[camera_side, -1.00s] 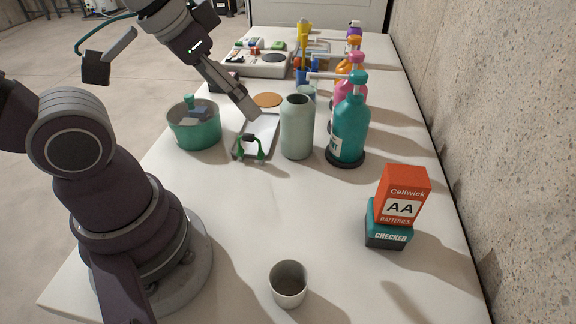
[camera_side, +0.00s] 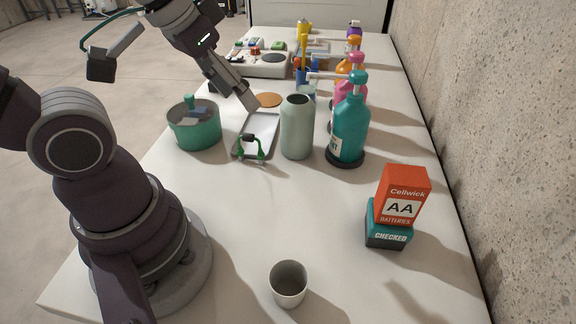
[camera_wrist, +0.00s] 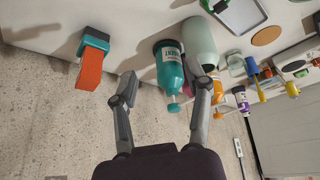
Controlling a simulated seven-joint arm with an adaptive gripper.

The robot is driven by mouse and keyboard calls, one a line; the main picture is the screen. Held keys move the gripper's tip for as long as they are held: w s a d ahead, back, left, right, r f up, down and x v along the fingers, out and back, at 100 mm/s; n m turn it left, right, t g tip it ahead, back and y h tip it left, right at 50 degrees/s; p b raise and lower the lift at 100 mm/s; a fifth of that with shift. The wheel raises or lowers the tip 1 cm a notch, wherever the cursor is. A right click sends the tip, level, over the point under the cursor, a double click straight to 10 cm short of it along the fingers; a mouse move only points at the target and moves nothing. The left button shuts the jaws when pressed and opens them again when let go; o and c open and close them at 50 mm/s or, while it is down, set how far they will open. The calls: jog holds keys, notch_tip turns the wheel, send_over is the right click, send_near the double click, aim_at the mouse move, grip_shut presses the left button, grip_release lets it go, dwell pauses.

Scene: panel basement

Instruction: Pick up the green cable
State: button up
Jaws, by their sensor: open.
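The green cable (camera_side: 262,153) is a short bent length with a black piece at its middle. It lies at the near end of a grey-rimmed white tray (camera_side: 262,124). In the wrist view, a bit of green (camera_wrist: 220,6) shows at the tray's edge, at the top of the picture. My gripper (camera_side: 247,103) is above the tray's far part, apart from the cable, with nothing in it. In the wrist view, the fingers of my gripper (camera_wrist: 165,82) are spread wide.
A green pot (camera_side: 195,134) stands left of the tray, and a pale green bottle (camera_side: 297,130) stands close on its right. A teal pump bottle (camera_side: 349,127), stacked boxes (camera_side: 402,197) and a grey cup (camera_side: 288,287) are farther right and nearer.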

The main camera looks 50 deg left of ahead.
jog(key=w+a+f+n+g, duration=0.2)
jog(key=w+a+n+g, duration=0.3)
jog(key=n, duration=1.9)
send_over(248, 134)
notch_tip(248, 134, down, 4)
jog(key=shift+n, duration=0.3)
notch_tip(248, 134, down, 11)
jog(key=shift+r, duration=0.15)
grip_shut()
